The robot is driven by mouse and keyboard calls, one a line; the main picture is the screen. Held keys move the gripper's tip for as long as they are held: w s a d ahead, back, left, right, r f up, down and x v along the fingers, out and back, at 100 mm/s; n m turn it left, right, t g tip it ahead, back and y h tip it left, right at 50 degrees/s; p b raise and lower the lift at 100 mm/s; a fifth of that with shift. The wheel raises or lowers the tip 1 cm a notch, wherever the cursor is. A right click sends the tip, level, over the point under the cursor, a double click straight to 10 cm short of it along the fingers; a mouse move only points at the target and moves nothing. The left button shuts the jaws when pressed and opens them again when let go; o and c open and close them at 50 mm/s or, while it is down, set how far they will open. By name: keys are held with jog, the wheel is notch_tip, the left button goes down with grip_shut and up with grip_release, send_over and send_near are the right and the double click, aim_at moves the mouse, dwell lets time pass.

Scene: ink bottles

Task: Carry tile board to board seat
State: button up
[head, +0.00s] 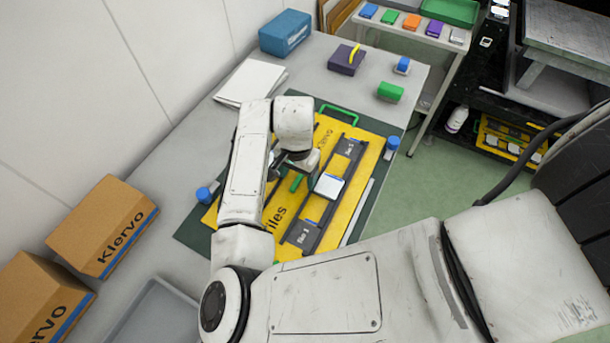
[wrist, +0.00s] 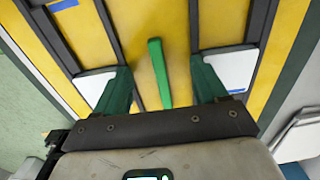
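The tile board (head: 345,220) is a yellow board with dark rails and the lettering "tiles", lying on a dark green mat (head: 190,232) on the grey table. A white tile (head: 328,186) shows on one rail; the wrist view shows a white tile on either side, one at the right (wrist: 232,68). A green bar handle (wrist: 159,72) stands near the board's middle. My gripper (wrist: 163,85) is open over the board, with one green finger on each side of the handle and visible gaps to both. In the head view my arm partly hides the board and gripper (head: 293,178). I cannot identify the board seat.
Blue-capped bottles stand beside the board, at left (head: 206,194) and right (head: 391,147). Cartons (head: 102,226) stand left. A dark shelf at right holds another yellow board (head: 508,141).

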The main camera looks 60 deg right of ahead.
aim_at(298, 179)
jog(key=shift+s+f, duration=0.1)
jog(key=shift+f, duration=0.35)
jog(key=c, duration=0.4)
jog(key=shift+r, duration=0.3)
grip_shut()
jog(key=shift+r+p, duration=0.35)
jog(key=shift+p, duration=0.2)
jog(key=shift+r+p, duration=1.95)
jog(key=shift+r, duration=0.65)
